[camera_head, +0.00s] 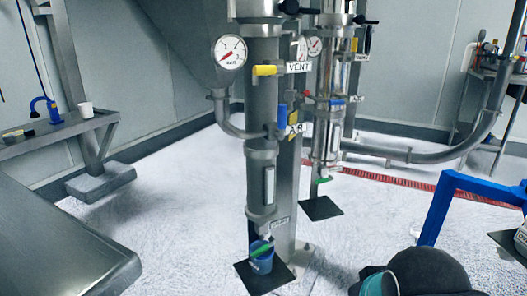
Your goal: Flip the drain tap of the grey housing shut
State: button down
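The grey housing (261,110) is the nearer upright cylinder in the middle. Its drain tap has a green handle (262,251) at the bottom end, below a small white label (280,223). The handle slants across the top of a blue cup (261,266); whether it is open or shut is too small to tell. The cup stands on a black mat (248,281).
A shiny second housing (329,75) stands behind right, with its own green handle (322,181) above another mat (321,208). Yellow (265,71) and blue (282,114) handles sit higher up. A blue frame (437,212) stands right. The floor left of the housing is clear.

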aim_at(259, 252)
jog(key=z, duration=0.95)
jog(key=k, duration=1.55)
jog(key=u, duration=0.8)
jog(key=i, duration=1)
